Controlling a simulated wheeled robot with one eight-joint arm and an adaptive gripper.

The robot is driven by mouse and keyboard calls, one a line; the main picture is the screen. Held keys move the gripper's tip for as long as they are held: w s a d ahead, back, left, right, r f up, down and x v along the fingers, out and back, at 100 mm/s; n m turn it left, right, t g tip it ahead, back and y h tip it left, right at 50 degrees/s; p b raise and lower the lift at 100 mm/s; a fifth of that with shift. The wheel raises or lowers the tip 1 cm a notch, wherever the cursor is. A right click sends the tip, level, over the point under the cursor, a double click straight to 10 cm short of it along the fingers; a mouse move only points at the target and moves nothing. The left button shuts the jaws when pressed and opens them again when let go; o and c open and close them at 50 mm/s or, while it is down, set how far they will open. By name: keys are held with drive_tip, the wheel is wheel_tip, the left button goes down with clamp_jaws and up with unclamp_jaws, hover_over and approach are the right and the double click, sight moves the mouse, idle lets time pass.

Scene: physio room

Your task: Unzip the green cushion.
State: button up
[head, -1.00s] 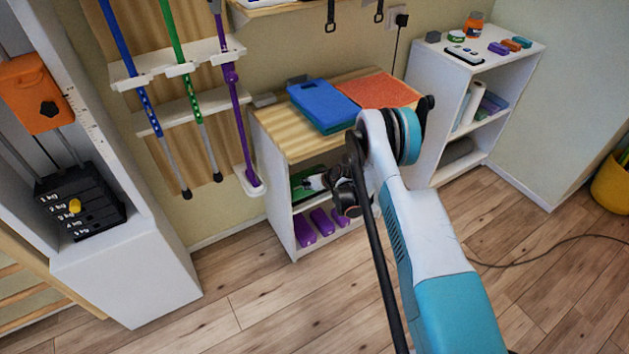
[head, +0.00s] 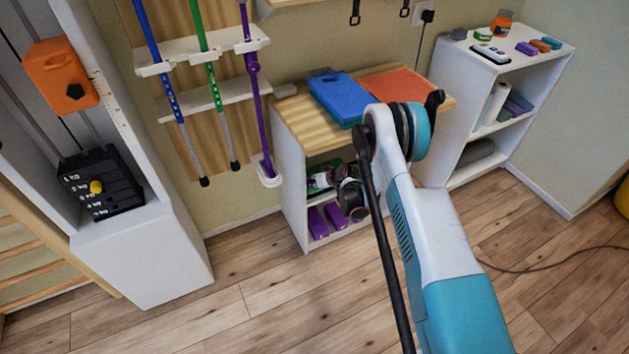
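A green thing (head: 322,167), likely the green cushion, lies in the upper compartment of the low wooden-topped shelf unit. Only small parts of it show, and I see no zip on it. My gripper (head: 322,180) is at the front of that compartment, over the green thing in the picture. It is small and partly hidden by my own wrist, so I cannot tell whether its fingers are open or shut, or whether they touch the cushion.
A blue folded item (head: 340,97) and an orange mat (head: 391,84) lie on the unit's top. A white shelf (head: 513,62) stands to the right. A cable (head: 540,262) crosses the otherwise clear floor.

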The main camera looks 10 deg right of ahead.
drive_tip(key=v, duration=1.2)
drive_tip(key=shift+s+f, duration=0.1)
idle(0.8)
